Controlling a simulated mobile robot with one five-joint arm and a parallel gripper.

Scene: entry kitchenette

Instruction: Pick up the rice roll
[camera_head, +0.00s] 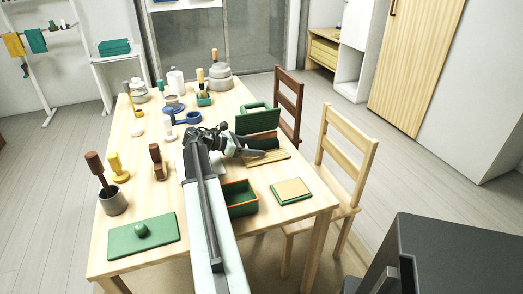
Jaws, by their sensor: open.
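A dark roll (267,142), reddish-brown in tone, lies at the right side of the wooden table, in front of an upright green panel; it looks like the rice roll, though it is small and partly covered. A flat light wooden mat or board (280,156) lies just in front of it. My gripper (259,149) is at the near left side of the roll, low over the board. Its jaws are open. I cannot tell whether a finger touches the roll, and my gripper hides its left end.
An open green box (240,197) and a green-edged board (291,191) lie nearer. The green panel (257,121) stands behind the roll. A green slab (142,237), a grey cup (113,202) and several utensils fill the left. Two chairs (345,160) line the right edge.

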